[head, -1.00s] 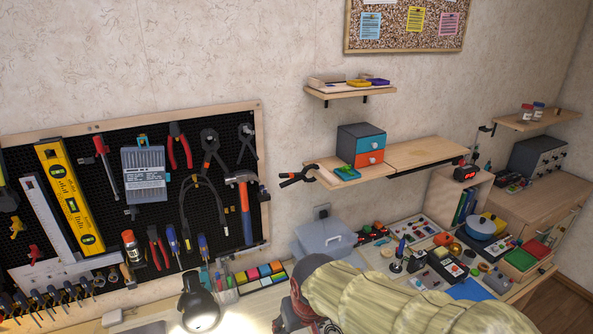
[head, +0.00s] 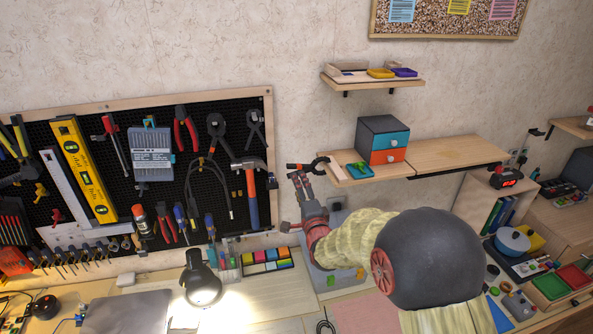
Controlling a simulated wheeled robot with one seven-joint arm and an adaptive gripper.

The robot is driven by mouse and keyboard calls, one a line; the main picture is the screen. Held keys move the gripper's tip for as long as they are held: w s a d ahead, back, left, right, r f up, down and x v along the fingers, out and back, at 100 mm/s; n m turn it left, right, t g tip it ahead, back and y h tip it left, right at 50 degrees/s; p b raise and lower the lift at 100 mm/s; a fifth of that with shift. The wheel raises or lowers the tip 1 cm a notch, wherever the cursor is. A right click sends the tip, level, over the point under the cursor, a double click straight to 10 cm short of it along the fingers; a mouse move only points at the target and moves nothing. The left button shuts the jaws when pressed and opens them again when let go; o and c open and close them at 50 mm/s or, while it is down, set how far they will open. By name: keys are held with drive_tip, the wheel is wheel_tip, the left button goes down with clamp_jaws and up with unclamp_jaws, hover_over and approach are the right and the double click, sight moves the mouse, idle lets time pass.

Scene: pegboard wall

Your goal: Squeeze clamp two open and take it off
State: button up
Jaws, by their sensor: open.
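A black spring clamp (head: 317,165) with orange-tipped handles sits at the left end of the middle shelf (head: 352,178), its jaws at the board's edge and its handles pointing left. I cannot read any label that tells which clamp is number two. My gripper (head: 300,178) is open and points up just below the clamp's handles. Its fingers look very close to the handles, and I cannot tell whether they touch. My arm, in a pale ribbed sleeve, comes up from the lower right and covers part of the bench.
A blue-and-orange drawer box (head: 383,140) and a teal tray (head: 360,170) stand on the same shelf. A small shelf (head: 372,80) hangs above. The tool pegboard (head: 140,190) is to the left. A lit lamp (head: 201,284) stands below.

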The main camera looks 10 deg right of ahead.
drive_tip(key=shift+w+d+b, duration=0.15)
drive_tip(key=shift+w+b, duration=0.7)
drive_tip(key=shift+w, duration=4.15)
drive_tip(key=shift+c, duration=0.8)
drive_tip(key=c, duration=1.1)
clamp_jaws()
